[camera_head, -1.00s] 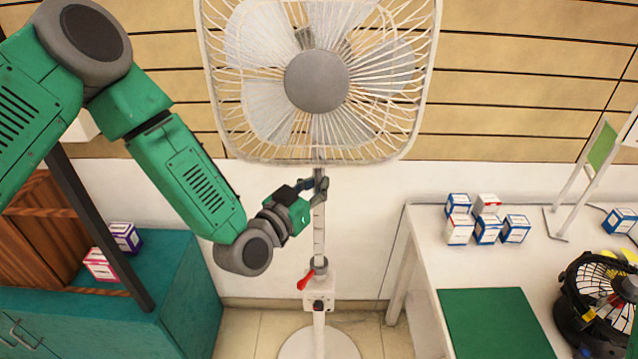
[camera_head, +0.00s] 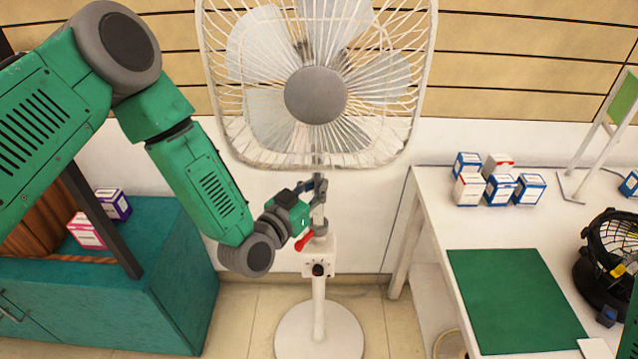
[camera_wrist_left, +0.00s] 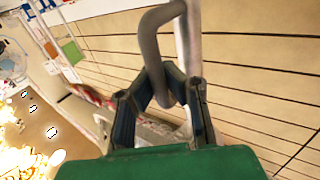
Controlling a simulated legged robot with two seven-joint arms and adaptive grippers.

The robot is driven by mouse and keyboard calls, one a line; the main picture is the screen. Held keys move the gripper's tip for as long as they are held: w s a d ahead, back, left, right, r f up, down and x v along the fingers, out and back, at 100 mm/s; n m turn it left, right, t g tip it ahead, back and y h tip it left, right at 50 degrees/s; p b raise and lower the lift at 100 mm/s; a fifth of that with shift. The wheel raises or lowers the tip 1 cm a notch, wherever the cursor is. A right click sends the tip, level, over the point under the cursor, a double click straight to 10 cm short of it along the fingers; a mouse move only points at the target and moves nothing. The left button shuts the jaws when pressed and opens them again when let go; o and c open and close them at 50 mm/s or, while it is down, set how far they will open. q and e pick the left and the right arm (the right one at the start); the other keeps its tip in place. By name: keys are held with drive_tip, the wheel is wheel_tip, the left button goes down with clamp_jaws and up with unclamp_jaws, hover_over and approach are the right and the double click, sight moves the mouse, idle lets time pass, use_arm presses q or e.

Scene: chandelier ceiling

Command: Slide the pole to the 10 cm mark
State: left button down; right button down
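A white stand fan (camera_head: 316,95) with a grey hub stands in the middle of the head view. Its thin upright pole (camera_head: 318,213) runs down into a grey collar (camera_head: 320,228) with a red lever (camera_head: 304,241). Below are a white control box (camera_head: 318,262) and a round base (camera_head: 318,332). My left gripper (camera_head: 319,190) is at the pole just under the fan cage and a little above the collar, with its fingers apparently closed around the pole. The wrist view shows its dark fingers (camera_wrist_left: 165,112) beside a grey curved bar (camera_wrist_left: 152,50). Any scale marks are unreadable.
A teal cabinet (camera_head: 165,290) with small boxes stands at the left. A white table (camera_head: 435,215) at the right holds several small boxes, a green mat (camera_head: 515,298) and a black fan (camera_head: 610,265). Tiled floor is open around the base.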

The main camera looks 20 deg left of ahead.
use_arm(q)
drive_tip(key=c, duration=1.6)
unclamp_jaws()
drive_tip(key=shift+r, duration=0.1)
drive_tip(key=shift+o, duration=0.2)
drive_tip(key=shift+s, duration=0.1)
drive_tip(key=shift+a, duration=0.1)
drive_tip(key=v, duration=1.2)
